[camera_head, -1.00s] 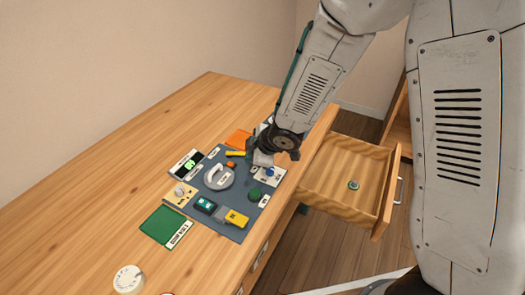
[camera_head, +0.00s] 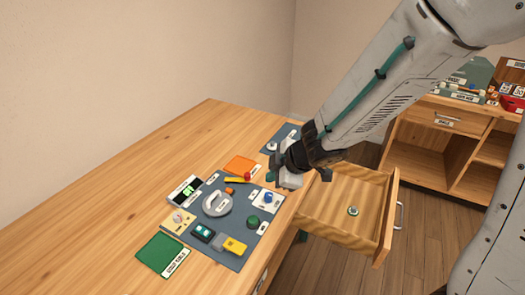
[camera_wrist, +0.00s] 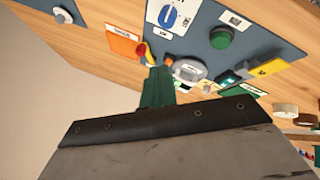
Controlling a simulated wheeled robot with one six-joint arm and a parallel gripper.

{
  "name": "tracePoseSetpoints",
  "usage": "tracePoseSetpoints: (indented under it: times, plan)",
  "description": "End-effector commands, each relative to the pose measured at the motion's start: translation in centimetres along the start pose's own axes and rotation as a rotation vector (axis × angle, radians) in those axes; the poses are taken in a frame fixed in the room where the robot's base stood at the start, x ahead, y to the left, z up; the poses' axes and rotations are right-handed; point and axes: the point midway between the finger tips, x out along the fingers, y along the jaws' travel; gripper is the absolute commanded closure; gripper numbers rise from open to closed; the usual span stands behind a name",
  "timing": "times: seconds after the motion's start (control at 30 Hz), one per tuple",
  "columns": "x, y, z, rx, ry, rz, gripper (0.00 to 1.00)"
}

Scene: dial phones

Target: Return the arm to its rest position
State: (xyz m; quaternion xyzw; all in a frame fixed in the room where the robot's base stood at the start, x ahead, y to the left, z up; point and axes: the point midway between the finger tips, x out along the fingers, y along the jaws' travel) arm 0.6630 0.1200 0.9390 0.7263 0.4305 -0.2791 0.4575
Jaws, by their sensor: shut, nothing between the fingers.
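My gripper (camera_head: 284,178) is shut and empty. In the head view it hangs over the right edge of the wooden table (camera_head: 140,165), beside the grey panel (camera_head: 240,236) and near the open drawer (camera_head: 330,215). In the wrist view the gripper's green fingers (camera_wrist: 158,85) are together, with nothing visible between them. The panel shows beyond them in the wrist view, with a blue dial (camera_wrist: 168,17) and a green button (camera_wrist: 221,38). My arm reaches in from the upper right of the head view.
A green mat (camera_head: 162,254) and an orange mat (camera_head: 241,165) lie by the panel. A wooden shelf unit (camera_head: 440,140) stands at the back right. The table's left is clear.

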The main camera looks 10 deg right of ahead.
Motion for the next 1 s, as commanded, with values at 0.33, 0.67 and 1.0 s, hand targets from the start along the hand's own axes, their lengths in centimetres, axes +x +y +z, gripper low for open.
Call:
tracePoseSetpoints:
  times: [0.33, 0.67, 1.0]
  plan:
    - [-1.6, 1.8, 5.6, 0.128, -0.277, 0.109, 1.0]
    - [-17.6, -2.2, 13.1, 0.814, -0.774, 0.197, 1.0]
    - [-27.9, -11.6, 7.8, 1.333, -0.706, -0.031, 1.0]
